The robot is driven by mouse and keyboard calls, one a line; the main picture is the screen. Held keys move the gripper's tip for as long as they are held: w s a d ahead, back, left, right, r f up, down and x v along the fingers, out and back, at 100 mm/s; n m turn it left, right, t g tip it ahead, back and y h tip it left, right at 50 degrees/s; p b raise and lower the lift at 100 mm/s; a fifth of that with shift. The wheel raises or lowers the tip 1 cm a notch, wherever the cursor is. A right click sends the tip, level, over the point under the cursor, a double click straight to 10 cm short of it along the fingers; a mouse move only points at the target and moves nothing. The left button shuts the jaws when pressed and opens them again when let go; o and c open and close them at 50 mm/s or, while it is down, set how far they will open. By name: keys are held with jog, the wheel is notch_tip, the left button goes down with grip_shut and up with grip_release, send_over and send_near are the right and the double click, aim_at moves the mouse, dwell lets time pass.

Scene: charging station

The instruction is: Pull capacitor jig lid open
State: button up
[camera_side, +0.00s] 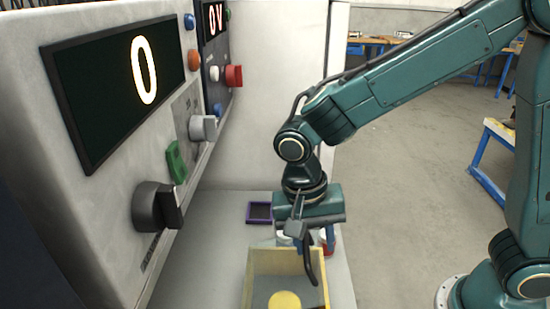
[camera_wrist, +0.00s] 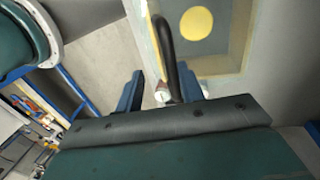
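The capacitor jig (camera_side: 322,285) is a yellow-rimmed box at the bottom of the side view, with a yellow disc (camera_side: 285,301) inside. The box rim (camera_wrist: 243,38) and disc (camera_wrist: 196,22) also show at the top of the wrist view. A dark curved handle (camera_side: 310,266) rises by the jig's right side; the wrist view shows it as a black bar (camera_wrist: 170,50). My gripper (camera_side: 311,240) is above the jig's far edge, pointing down. In the wrist view my blue fingers (camera_wrist: 160,88) are apart, with the bar's lower end appearing between them. Contact cannot be told.
A panel with a display (camera_side: 125,85) reading 0, a black knob (camera_side: 157,206) and several buttons stands at the left. A purple-rimmed tray (camera_side: 260,212) lies behind the jig. A small red and white object (camera_side: 324,241) is close to my fingers. Grey bench surface is free left of the jig.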

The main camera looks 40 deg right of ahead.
notch_tip(320, 180, up, 11)
jog(key=w, duration=0.1)
jog(key=s+d+r+n+t+y, duration=0.1)
jog(key=s+d+r+n+t, duration=0.1)
jog(key=s+d+n+t, duration=0.5)
jog(key=shift+s+d+n+y, duration=0.3)
jog(key=shift+s+d+n, duration=0.7)
jog(key=shift+s+d, duration=2.35)
jog(key=shift+w+d, duration=0.85)
jog(key=shift+w, duration=0.05)
jog(key=shift+c, duration=0.2)
